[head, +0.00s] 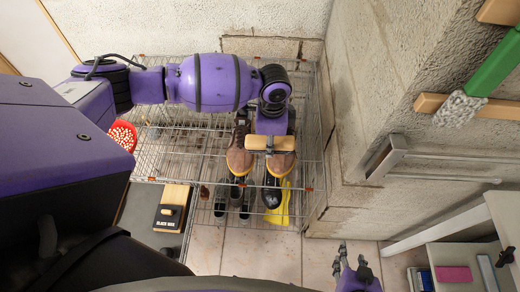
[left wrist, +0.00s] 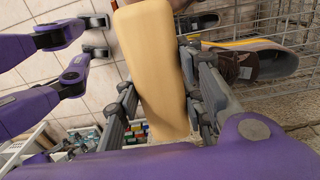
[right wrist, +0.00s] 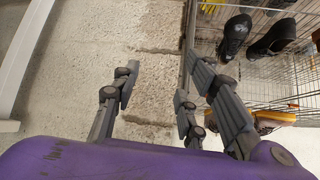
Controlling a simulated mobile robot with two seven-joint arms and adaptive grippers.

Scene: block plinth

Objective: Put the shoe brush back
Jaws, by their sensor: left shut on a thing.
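The shoe brush (head: 257,143) shows its pale wooden back in the head view, lying crosswise over the brown-and-black shoes on the wire rack. My left gripper (head: 271,140) is shut on it. My right gripper (head: 352,262) is at the bottom of the head view. In the right wrist view its fingers (right wrist: 160,100) are apart and empty.
A box marked black wax (head: 172,207) and a red container (head: 122,134) are left.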

